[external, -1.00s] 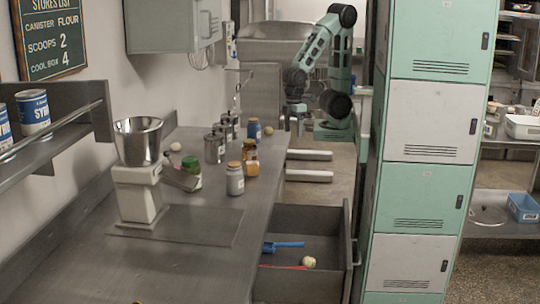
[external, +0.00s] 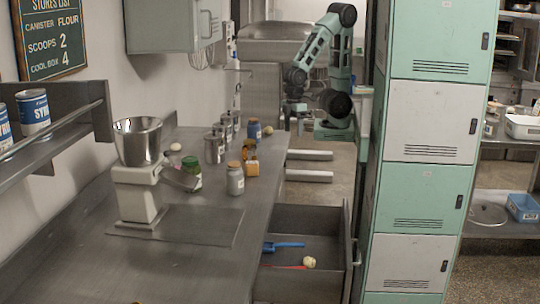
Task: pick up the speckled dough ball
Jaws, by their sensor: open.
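A pale, cream-coloured ball (external: 309,262) lies in the open drawer (external: 347,250) at the counter's front right. My gripper (external: 294,123) is open and points down at the far end of the counter, beyond the drawer and well apart from both balls. Its fingers are small and dark, and nothing shows between them.
The drawer also holds a blue scoop (external: 283,246) and a red utensil (external: 286,267). On the counter (external: 190,268) stand a scale with a steel bowl (external: 138,145), several jars and metal canisters (external: 215,148). Green and white lockers (external: 420,180) rise right of the drawer.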

